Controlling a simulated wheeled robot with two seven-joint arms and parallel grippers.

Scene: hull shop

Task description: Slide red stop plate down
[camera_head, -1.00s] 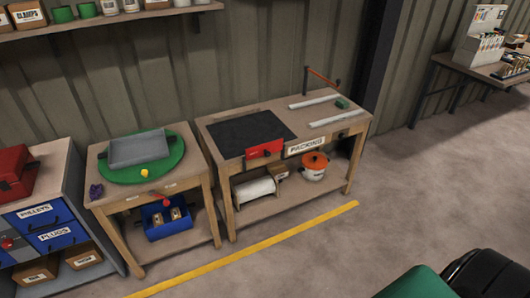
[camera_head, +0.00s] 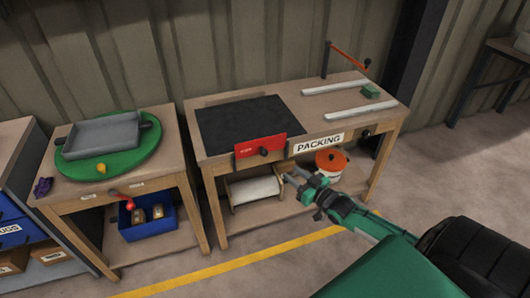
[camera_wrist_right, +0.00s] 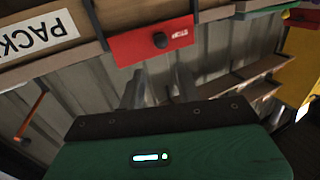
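The red stop plate (camera_head: 245,149) stands upright at the front edge of the packing table, with a dark round knob (camera_head: 263,152) on its face. The plate also shows in the right wrist view (camera_wrist_right: 133,50), inverted, with its knob (camera_wrist_right: 160,40) ahead of the fingers. My right gripper (camera_head: 289,177) is in front of the table, below and to the right of the plate. In the right wrist view its two fingers (camera_wrist_right: 160,88) are apart with nothing between them, and they appear clear of the knob. My left gripper is not in view.
The packing table (camera_head: 300,102) carries a black mat (camera_head: 245,120), pale rails (camera_head: 335,88), a green block (camera_head: 371,90) and an orange-handled lever (camera_head: 348,54). An orange-lidded pot (camera_head: 331,162) stands on its lower shelf. A turntable table (camera_head: 165,181) is at the left.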

